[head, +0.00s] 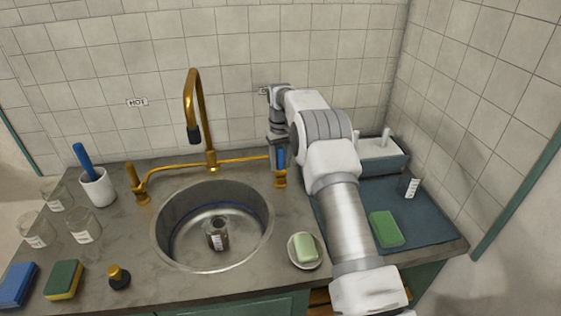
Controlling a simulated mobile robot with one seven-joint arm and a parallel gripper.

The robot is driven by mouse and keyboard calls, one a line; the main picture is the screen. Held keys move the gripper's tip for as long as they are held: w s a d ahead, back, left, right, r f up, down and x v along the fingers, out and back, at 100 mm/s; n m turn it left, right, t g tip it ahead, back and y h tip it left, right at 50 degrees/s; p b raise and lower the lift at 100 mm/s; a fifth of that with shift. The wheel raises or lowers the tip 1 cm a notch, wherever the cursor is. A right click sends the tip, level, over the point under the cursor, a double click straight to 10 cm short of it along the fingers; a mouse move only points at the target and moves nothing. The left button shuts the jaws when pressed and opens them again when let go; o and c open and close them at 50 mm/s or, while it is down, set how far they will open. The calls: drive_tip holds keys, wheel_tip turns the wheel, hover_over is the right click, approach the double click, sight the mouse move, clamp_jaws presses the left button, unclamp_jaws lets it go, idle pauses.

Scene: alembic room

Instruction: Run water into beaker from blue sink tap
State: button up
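A small beaker (217,238) with a white label stands upright in the round steel sink (172,250), near the middle of its floor. I cannot tell whether it holds water, and no stream shows. The brass faucet (202,95) arches over the back of the sink, with a dark nozzle (194,134). The blue tap handle (281,159) is on the brass valve at the faucet's right. My gripper (279,145) points down at this handle from above. Its fingers are small and partly hidden, so I cannot tell whether they grip it.
The other brass tap (141,190) is at left, below a HOT sign (137,102). Several glass beakers, a white cup (98,190) and sponges crowd the left counter. A soap dish (304,252) sits right of the sink. A blue mat (425,215) lies farther right.

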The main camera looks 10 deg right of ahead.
clamp_jaws()
